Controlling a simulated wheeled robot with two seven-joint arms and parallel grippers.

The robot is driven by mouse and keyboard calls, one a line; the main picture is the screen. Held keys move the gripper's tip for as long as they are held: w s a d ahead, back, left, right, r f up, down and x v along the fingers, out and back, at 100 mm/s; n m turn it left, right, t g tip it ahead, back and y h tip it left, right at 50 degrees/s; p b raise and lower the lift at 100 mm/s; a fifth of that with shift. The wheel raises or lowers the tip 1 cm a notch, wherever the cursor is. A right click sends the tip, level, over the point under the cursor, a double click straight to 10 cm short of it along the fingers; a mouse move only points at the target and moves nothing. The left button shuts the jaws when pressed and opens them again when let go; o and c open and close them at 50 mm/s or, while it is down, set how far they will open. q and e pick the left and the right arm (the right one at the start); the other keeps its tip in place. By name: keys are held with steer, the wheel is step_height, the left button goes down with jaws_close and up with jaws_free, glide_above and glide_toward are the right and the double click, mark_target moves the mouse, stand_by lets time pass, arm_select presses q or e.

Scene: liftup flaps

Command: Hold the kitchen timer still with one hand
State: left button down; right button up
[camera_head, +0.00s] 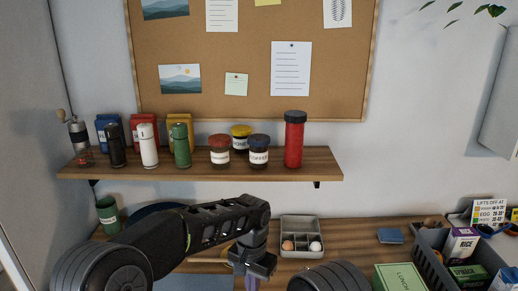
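I cannot make out a kitchen timer for certain in the head view. My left arm reaches in from the left over the counter, and its gripper (252,268) points down near the bottom middle. Its fingertips are small and dark, so I cannot tell whether they are open or shut. A small purple thing shows just below them; I cannot tell whether it is held. Part of my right arm shows at the bottom edge, but its gripper is out of view.
A grey divided tray (301,223) holding small round items stands right of my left gripper. A dark crate (432,260) with packages and a green box (400,278) are at the right. The wall shelf (215,179) carries jars and bottles. A green cup (108,213) stands left.

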arm_select(q)
steer(key=shift+f, duration=0.2)
arm_select(e)
steer(key=shift+s+d+f, duration=0.15)
steer(key=shift+f, duration=0.15)
arm_select(q)
steer(key=shift+f, duration=3.45)
steer(key=shift+f, duration=0.1)
arm_select(e)
steer(key=shift+s, duration=0.1)
arm_select(q)
steer(key=shift+w+a, duration=0.1)
steer(key=shift+a, duration=0.1)
arm_select(e)
steer(key=shift+a+r, duration=0.15)
steer(key=shift+a, duration=0.05)
arm_select(q)
steer(key=shift+s+a, duration=0.1)
steer(key=shift+s, duration=0.2)
